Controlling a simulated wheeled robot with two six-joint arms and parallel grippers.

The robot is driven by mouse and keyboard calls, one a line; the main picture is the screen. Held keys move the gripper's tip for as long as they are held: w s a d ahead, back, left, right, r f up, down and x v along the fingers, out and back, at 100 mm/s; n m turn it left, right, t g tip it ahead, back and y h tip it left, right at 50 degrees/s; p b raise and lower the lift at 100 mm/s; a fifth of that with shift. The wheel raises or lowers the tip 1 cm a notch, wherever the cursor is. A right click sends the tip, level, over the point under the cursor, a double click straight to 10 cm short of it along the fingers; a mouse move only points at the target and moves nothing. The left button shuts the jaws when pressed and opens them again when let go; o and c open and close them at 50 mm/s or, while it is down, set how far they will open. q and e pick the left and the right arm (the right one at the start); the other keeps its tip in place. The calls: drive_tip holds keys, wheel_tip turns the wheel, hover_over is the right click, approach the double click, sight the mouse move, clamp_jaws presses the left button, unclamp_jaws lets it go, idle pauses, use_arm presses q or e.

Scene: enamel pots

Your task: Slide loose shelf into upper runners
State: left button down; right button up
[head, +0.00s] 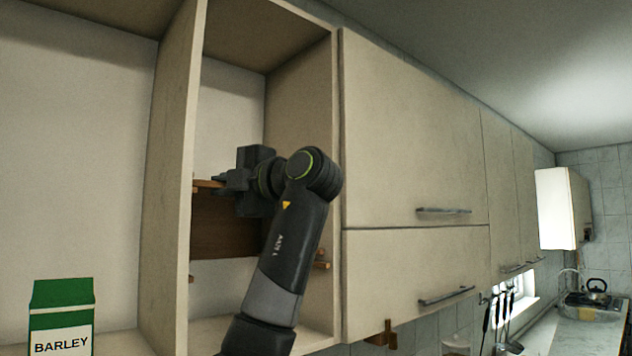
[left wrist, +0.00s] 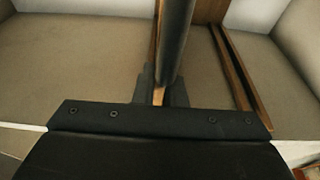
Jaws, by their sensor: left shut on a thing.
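The loose shelf, a brown wooden board (head: 224,228), is inside the open right compartment of the wall cabinet, with its underside showing in the head view. Its pale front edge is at the left gripper's jaws. My left gripper (head: 224,180) is shut on the shelf at that edge; in the left wrist view the jaws (left wrist: 160,94) close around a thin wooden edge. The arm hides the shelf's right part, and I cannot tell whether its sides sit in the upper runners. A lower runner end (head: 322,265) shows on the right wall. My right gripper is not in view.
A cabinet divider (head: 168,180) stands close left of the gripper. A green and white barley carton (head: 61,318) stands in the left compartment. Closed cabinet doors (head: 415,130) adjoin on the right. Wooden strips (left wrist: 240,75) run along the wall in the wrist view.

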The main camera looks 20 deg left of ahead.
use_arm(q)
drive_tip(key=shift+a, duration=0.1)
drive_tip(key=shift+w+a, duration=0.45)
drive_tip(key=shift+a, duration=0.35)
drive_tip(key=c, duration=1.4)
unclamp_jaws()
drive_tip(key=shift+d, duration=0.1)
